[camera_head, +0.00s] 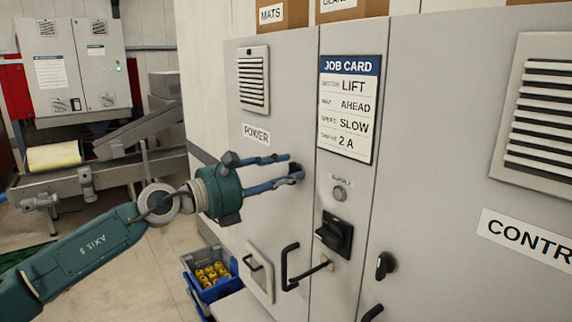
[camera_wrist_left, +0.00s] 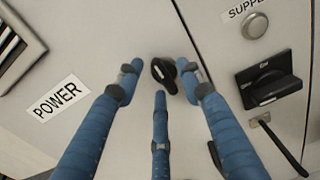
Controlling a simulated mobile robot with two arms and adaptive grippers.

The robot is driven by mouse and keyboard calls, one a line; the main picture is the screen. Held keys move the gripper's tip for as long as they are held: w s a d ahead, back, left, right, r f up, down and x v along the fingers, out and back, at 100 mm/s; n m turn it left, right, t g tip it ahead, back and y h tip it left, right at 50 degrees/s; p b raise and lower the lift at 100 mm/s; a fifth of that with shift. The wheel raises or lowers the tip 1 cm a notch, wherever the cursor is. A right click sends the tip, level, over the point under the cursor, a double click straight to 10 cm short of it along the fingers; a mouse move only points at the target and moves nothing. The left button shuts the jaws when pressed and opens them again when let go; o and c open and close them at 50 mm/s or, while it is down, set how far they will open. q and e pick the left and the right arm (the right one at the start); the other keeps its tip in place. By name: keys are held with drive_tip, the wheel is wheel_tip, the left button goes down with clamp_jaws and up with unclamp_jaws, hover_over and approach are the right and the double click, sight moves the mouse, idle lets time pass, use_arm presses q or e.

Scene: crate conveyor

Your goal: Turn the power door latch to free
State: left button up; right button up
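The power door latch is a small black turn knob on the grey door labelled POWER. In the left wrist view the latch (camera_wrist_left: 163,74) sits between the fingertips of my left gripper (camera_wrist_left: 160,72). The fingers are spread, one on each side of the latch, with a third below it; contact is not clear. In the head view my left gripper (camera_head: 293,167) reaches to the door from the left, and its fingers partly hide the latch (camera_head: 296,168). My right gripper is in neither view.
A rotary switch (camera_head: 334,234) and a round button (camera_head: 340,194) are on the narrow panel to the right, below the job card (camera_head: 348,108). A door handle (camera_head: 289,266) juts out below. A blue crate (camera_head: 210,273) with yellow parts stands on the floor.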

use_arm(q)
drive_tip(key=shift+w+d, duration=0.25)
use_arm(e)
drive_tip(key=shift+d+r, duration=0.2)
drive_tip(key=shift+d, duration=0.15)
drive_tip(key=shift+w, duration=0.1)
use_arm(q)
drive_tip(key=shift+c, duration=0.3)
clamp_jaws()
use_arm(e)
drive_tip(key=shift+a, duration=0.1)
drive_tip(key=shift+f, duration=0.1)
